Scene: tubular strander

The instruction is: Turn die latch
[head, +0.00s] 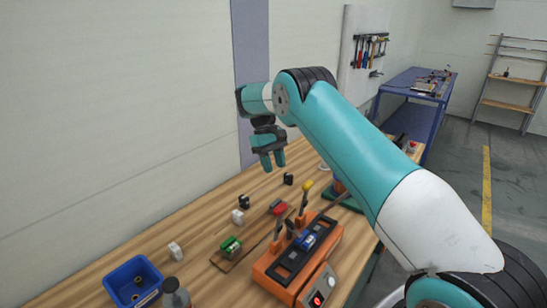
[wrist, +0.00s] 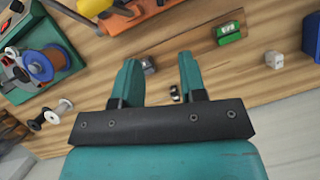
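An orange machine (head: 276,267) with a black top strip stands on the wooden bench in the head view. It carries a blue part (head: 307,240), upright levers, one with a yellow knob (head: 307,186), and a front panel with a red light (head: 317,299). I cannot tell which part is the die latch. Part of the orange machine (wrist: 140,14) shows at the top edge of the wrist view. My gripper (head: 268,164) hangs above the back of the bench, apart from the machine. Its two fingers (wrist: 158,68) are spread with nothing held between them.
A blue bin (head: 133,283) is at front left. A green block (head: 231,246), white blocks (head: 237,216) and black clips (head: 288,179) lie on the bench. A green device with a spool (wrist: 42,66) shows in the wrist view. The wall is close behind.

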